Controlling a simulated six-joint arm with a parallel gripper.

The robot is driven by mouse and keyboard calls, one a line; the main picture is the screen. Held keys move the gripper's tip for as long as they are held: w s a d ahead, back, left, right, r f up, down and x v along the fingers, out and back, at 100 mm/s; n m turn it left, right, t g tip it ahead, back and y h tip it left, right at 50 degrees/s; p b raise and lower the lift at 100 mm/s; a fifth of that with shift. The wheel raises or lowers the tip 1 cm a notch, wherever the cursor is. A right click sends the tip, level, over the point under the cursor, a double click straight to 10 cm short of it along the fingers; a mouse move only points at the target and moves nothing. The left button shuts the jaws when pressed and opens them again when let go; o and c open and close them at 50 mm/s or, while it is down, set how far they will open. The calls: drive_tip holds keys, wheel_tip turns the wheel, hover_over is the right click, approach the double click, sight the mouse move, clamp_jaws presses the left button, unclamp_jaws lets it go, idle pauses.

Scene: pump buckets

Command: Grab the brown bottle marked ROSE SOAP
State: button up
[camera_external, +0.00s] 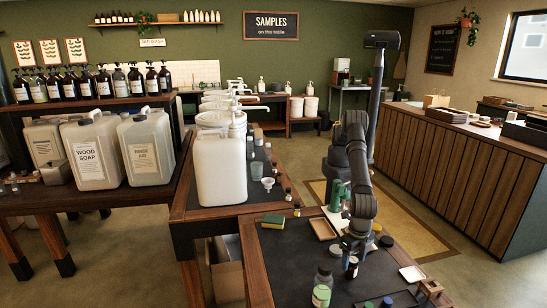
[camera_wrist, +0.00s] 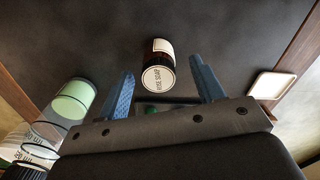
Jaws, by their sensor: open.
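The brown bottle (camera_wrist: 162,50) stands ahead of my open fingers in the wrist view. A round white face reading ROSE SOAP is turned to the camera, and a pale label shows on its side. My gripper (camera_wrist: 162,70) has one blue finger to the left and one to the right of the bottle's near end, with gaps on both sides. In the external view my gripper (camera_external: 350,250) points down over the dark front table, and a small dark bottle (camera_external: 352,269) shows just below it. I cannot tell the exact height between them.
A white dish (camera_wrist: 272,85) lies right. The dark mat ahead is clear. In the external view, a sponge (camera_external: 272,221) and wooden tray (camera_external: 322,229) lie farther back.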

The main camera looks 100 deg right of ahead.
sight(352, 267)
wheel_tip(352, 267, down, 4)
drive_tip(key=shift+w+f, duration=0.1)
drive_tip(key=c, duration=1.1)
